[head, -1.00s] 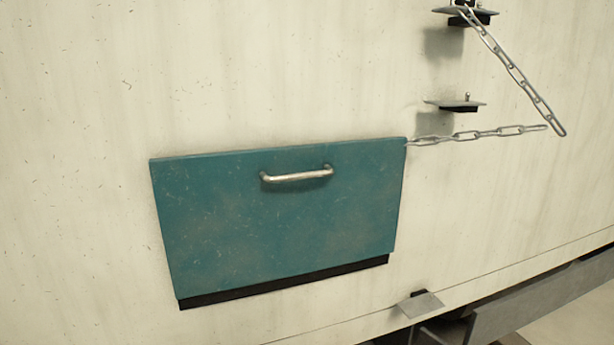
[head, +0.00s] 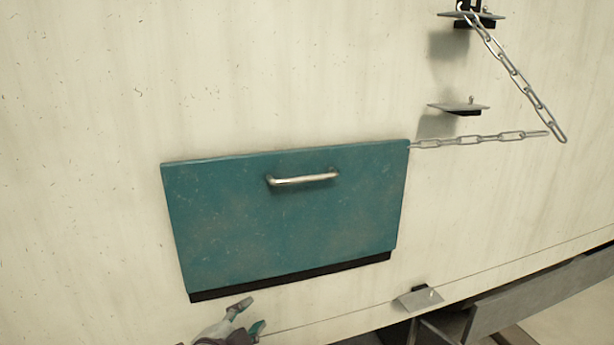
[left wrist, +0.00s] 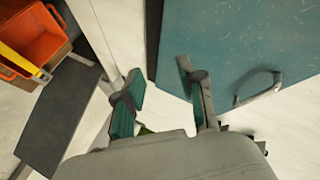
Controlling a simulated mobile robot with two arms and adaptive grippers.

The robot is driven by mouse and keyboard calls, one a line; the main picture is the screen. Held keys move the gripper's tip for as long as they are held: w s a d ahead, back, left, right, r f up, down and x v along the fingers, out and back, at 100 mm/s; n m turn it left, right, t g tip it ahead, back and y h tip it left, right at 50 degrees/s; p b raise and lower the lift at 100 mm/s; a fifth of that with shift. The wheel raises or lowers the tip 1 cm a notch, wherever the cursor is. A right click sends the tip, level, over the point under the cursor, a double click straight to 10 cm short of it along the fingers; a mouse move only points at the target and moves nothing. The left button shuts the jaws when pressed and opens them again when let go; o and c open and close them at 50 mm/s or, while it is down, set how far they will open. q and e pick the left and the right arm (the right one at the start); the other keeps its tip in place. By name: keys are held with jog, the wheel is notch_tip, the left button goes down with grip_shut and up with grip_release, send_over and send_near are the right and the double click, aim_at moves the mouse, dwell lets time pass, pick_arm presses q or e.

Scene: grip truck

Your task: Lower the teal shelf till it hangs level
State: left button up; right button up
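The teal shelf (head: 285,225) is folded up flat against the cream truck wall, with a metal bar handle (head: 304,180) near its top edge. A chain (head: 480,139) runs from its top right corner, bends, and rises to an upper bracket (head: 472,15). My left gripper (head: 251,317) is at the bottom of the head view, below the shelf's lower edge, open and empty. In the left wrist view its fingers (left wrist: 160,92) stand apart, with the shelf (left wrist: 240,45) and handle (left wrist: 260,88) to the right, not touched. My right gripper is not in view.
A second small bracket (head: 459,107) sticks out of the wall below the upper one. Another metal bracket (head: 418,298) sits low right, near a grey ledge (head: 540,295). The left wrist view shows an orange bin (left wrist: 30,40) at upper left.

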aim_at(307, 179)
pick_arm(q)
jog(key=w+d+r+m+t+h, duration=0.25)
jog(key=r+m, duration=0.25)
jog(key=r, duration=0.4)
jog(key=w+d+r+m+t+h, duration=0.15)
jog(key=w+r+m, duration=0.3)
jog(key=r, duration=0.45)
jog(key=shift+m+g+h, duration=0.3)
jog(key=shift+m+h, duration=0.1)
jog(key=shift+m, duration=0.15)
jog(key=p+x, duration=0.2)
jog(key=x, duration=0.4)
jog(key=p+x, duration=0.3)
jog(key=x, duration=0.3)
jog(key=shift+d+r, duration=0.25)
jog(key=shift+d, duration=0.25)
jog(key=shift+w+d, duration=0.2)
jog(key=shift+w, duration=0.15)
grip_shut()
